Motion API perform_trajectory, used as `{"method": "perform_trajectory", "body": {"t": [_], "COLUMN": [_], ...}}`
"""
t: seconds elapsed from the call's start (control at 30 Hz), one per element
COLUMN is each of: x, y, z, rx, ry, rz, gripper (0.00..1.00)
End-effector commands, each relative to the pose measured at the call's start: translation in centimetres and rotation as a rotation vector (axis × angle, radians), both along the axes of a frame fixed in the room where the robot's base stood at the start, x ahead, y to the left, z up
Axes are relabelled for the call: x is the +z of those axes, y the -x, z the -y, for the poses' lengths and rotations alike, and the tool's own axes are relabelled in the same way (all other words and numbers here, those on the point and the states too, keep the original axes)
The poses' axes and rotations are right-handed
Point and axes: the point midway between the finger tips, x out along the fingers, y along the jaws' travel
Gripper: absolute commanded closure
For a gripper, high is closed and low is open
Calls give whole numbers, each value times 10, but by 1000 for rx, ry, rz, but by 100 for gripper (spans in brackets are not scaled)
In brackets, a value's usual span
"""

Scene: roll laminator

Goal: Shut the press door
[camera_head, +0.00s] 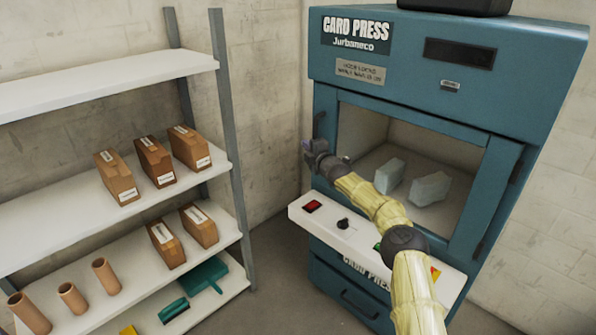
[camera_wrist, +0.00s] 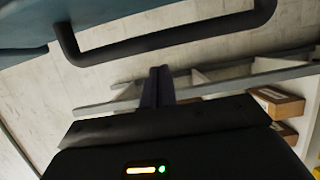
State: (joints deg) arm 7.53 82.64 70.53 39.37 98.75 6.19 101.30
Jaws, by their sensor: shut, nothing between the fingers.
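The blue card press (camera_head: 450,90) stands at the right in the head view. Its door (camera_head: 490,195) is a blue frame around a large window, lying close to the press front; I cannot tell whether a gap is left. A dark handle (camera_head: 319,124) is at the door's left edge. In the wrist view the handle (camera_wrist: 165,47) is a dark bar across the top, on a blue panel (camera_wrist: 110,20). My gripper (camera_head: 310,150) is at the door's left edge, just below the handle. Its fingers (camera_wrist: 161,88) are together and empty, apart from the bar in the picture.
Two pale blocks (camera_head: 430,188) show behind the window. A white control ledge (camera_head: 330,228) with a red switch juts out below, under my arm. A shelf rack (camera_head: 110,88) with brown boxes (camera_head: 155,160) stands at the left. Bare floor lies between rack and press.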

Motion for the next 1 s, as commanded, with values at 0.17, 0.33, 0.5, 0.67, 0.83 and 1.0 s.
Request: {"method": "perform_trajectory", "body": {"t": [0.17, 0.33, 0.5, 0.67, 0.83, 1.0], "x": [-5, -4, -4, -5, -2, -3], "y": [1, 3, 5, 7, 14, 21], "z": [-4, -7, -8, -10, -14, -17], "rx": [-3, -4, -6, -5, 3, 7], "ry": [1, 1, 1, 0, 4, 6], "rz": [3, 3, 3, 2, 7, 7], "gripper": [100, 100, 100, 100, 100, 100]}}
